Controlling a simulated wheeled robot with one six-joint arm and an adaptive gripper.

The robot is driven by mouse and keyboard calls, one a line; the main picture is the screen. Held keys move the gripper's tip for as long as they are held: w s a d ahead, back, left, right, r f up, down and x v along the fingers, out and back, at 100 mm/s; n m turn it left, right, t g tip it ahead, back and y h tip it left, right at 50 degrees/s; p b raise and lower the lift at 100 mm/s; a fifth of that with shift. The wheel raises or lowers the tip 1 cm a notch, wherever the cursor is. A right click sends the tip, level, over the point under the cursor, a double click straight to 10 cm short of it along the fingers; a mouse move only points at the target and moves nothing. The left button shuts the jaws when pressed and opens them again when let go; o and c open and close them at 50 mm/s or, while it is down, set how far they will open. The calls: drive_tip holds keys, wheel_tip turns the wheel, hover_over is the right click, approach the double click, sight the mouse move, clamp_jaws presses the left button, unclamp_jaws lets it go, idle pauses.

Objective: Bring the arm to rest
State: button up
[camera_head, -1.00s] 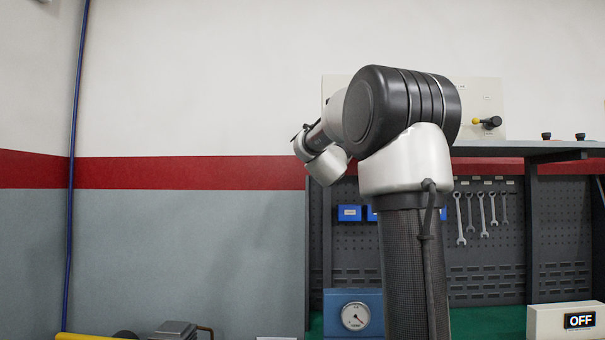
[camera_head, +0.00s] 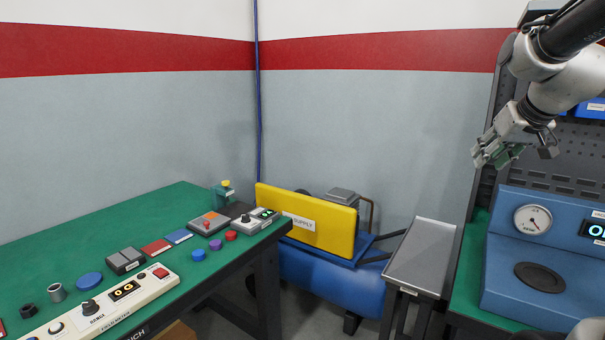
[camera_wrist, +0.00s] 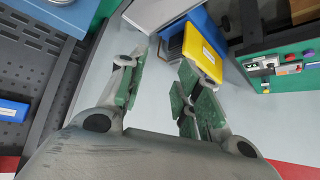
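My gripper (camera_head: 497,150) hangs at the upper right of the head view, in front of the dark pegboard's left edge and above the blue gauge unit. In the wrist view my gripper (camera_wrist: 162,82) shows two fingers with green pads, spread apart with a clear gap. Nothing is held between them. My arm reaches in from the upper right corner of the head view, and the rest of it is out of frame.
A blue gauge unit (camera_head: 508,260) stands on the right bench, beside a grey metal tray table (camera_head: 423,258). A yellow panel (camera_head: 325,235) and a blue tank (camera_head: 330,283) stand in the corner. A green bench (camera_head: 60,252) with controls and small parts is at left.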

drive_tip(key=s+a+f+g, duration=0.2)
drive_tip(key=s+f, duration=0.1)
drive_tip(key=s, duration=0.7)
drive_tip(key=s+a+f+g, duration=0.2)
drive_tip(key=s+a+f, duration=0.1)
drive_tip(key=s, duration=0.8)
drive_tip(key=shift+a+f+n, duration=0.3)
drive_tip(key=shift+f+n, duration=0.1)
drive_tip(key=shift+f, duration=0.25)
drive_tip(key=shift+s, duration=0.1)
